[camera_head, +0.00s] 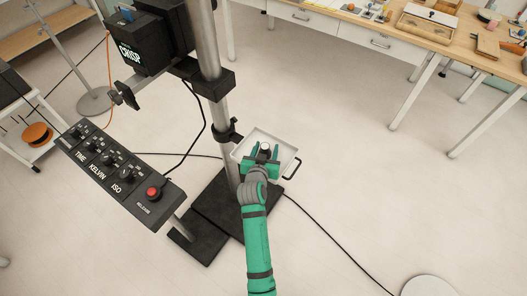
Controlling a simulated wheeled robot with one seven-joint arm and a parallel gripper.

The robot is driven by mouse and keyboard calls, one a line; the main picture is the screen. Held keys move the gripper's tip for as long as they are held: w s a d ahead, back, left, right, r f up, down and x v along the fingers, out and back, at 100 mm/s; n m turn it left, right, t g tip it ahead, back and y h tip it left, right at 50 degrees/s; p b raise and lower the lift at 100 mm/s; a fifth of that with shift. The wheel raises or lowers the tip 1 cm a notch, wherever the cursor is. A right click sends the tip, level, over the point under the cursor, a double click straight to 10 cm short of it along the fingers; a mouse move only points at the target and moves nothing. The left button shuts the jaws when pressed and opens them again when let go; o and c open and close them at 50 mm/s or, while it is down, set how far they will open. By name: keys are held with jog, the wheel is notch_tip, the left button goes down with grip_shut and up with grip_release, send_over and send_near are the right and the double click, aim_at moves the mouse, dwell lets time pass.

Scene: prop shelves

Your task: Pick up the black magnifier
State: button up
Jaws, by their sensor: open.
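My gripper (264,149) is green and open, at the end of my green arm. It is over a white tray (284,146) on the stand. A small round pale shape (265,146) shows between the two fingers; it may be the magnifier's lens, but it is too small to be sure. A black loop (292,170) juts from the tray's right edge; I cannot tell whether it is a tray handle or part of the magnifier. The gripper covers much of the tray. I cannot tell whether the fingers touch anything.
A metal pole (208,60) rises just left of the tray from a black base (213,204). A sloped black control panel (118,172) with knobs and a red button stands left. A wooden table (440,40) with small items is at upper right. Cables cross the open floor.

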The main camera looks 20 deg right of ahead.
aim_at(266, 144)
jog(key=shift+a+f+x, duration=0.1)
jog(key=shift+x, duration=0.75)
jog(key=shift+a+f+x, duration=0.1)
jog(key=shift+f+x, duration=0.05)
jog(key=shift+x, duration=0.7)
jog(key=shift+a+f+x, duration=0.1)
jog(key=shift+a+x, duration=0.05)
jog(key=shift+x, duration=0.75)
jog(key=c, duration=1.1)
